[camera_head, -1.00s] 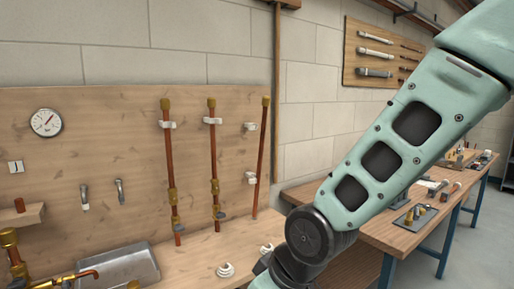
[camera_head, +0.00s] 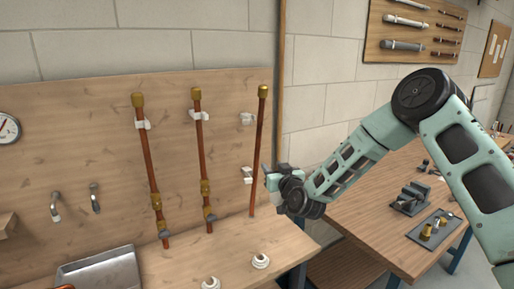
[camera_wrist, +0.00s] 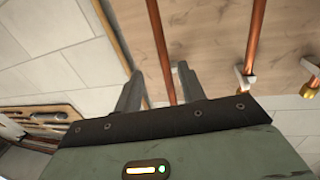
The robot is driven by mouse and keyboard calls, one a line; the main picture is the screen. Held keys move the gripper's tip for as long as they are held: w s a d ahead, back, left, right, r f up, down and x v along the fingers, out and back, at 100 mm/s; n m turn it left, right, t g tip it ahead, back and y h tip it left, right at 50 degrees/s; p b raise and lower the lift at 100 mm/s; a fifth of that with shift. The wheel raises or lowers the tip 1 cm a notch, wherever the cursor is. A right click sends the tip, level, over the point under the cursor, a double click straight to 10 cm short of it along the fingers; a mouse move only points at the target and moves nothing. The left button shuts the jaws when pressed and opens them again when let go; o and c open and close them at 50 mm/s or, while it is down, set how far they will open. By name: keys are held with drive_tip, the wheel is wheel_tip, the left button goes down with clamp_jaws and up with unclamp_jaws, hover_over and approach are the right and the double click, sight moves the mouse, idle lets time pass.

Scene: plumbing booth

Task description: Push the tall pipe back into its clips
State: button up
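The tall pipe (camera_head: 259,150) is copper with a brass cap, the rightmost upright pipe at the board. It leans, its top to the right of its foot, and stands beside its white upper clip (camera_head: 247,118) and lower clip (camera_head: 246,174), out of both. My gripper (camera_head: 267,175) is just right of the pipe at the lower clip's height. In the wrist view, my gripper (camera_wrist: 160,70) has its fingers apart, and the tall pipe (camera_wrist: 159,35) runs between them in the picture with gaps on both sides. Contact depth is unclear.
Two other copper pipes, left (camera_head: 150,165) and middle (camera_head: 201,150), stand in clips on the wooden board. Loose white fittings (camera_head: 260,261) lie on the ledge below. A workbench (camera_head: 375,225) with a vise (camera_head: 411,198) stands at the right, under my arm.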

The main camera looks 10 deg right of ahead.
sight(258, 152)
drive_tip(key=w+p, duration=0.1)
drive_tip(key=w, duration=0.4)
drive_tip(key=w+a+p, duration=0.1)
drive_tip(key=w+p, duration=0.1)
drive_tip(key=w, duration=0.3)
drive_tip(key=w+a+p, duration=0.1)
drive_tip(key=w+p, duration=0.1)
drive_tip(key=w, duration=0.3)
drive_tip(key=shift+w, duration=0.1)
